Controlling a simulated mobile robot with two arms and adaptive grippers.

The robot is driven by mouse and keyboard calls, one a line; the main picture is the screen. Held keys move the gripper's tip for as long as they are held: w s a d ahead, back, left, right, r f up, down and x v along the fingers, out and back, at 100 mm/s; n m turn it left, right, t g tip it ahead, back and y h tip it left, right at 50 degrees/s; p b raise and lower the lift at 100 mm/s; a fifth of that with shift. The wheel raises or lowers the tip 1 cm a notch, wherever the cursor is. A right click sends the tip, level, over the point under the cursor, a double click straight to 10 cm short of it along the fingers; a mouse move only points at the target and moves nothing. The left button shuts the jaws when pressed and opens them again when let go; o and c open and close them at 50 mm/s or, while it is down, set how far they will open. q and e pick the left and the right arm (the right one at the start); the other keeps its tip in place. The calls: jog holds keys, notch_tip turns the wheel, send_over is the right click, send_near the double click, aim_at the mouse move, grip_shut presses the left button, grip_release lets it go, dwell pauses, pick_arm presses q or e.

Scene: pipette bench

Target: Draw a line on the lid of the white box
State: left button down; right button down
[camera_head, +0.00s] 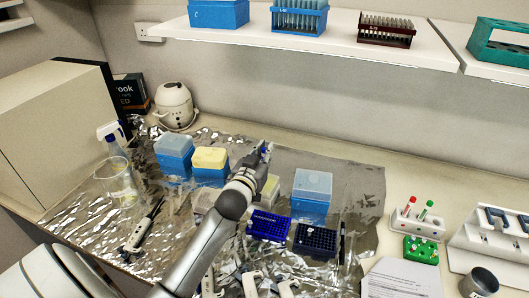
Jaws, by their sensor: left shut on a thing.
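My left gripper (263,152) is above the middle of the foil-covered bench, with its arm reaching in from the lower left. It is shut on a small item with a dark blue part, too small to identify as a pen. Below and behind the wrist are a pale box with a yellowish top (270,186) and a whitish box (204,199), both partly hidden by my arm. I cannot tell which is the white box or whether its lid has a line. My right gripper is not in view.
Blue tip boxes (174,152) stand behind left, one with a yellow lid (210,157); another (312,190) stands right. Blue racks (268,226) lie in front. A beaker (117,182) and spray bottle (110,131) are left. A tube rack (417,224) is right. A shelf (340,38) overhangs.

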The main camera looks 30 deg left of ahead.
pick_arm(q)
jog(key=shift+f, duration=0.35)
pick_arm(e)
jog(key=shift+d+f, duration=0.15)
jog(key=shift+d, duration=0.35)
pick_arm(q)
jog(key=shift+f+b, duration=0.3)
jog(key=shift+f, duration=0.1)
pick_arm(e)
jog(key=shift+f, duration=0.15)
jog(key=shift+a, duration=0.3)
pick_arm(q)
jog(key=shift+f, duration=0.2)
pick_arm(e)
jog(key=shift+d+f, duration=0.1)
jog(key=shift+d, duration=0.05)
pick_arm(q)
jog(key=shift+d, duration=0.2)
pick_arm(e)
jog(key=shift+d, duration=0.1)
pick_arm(q)
jog(key=shift+w+d+p, duration=0.15)
jog(key=shift+d+p, duration=0.35)
jog(key=shift+d, duration=0.15)
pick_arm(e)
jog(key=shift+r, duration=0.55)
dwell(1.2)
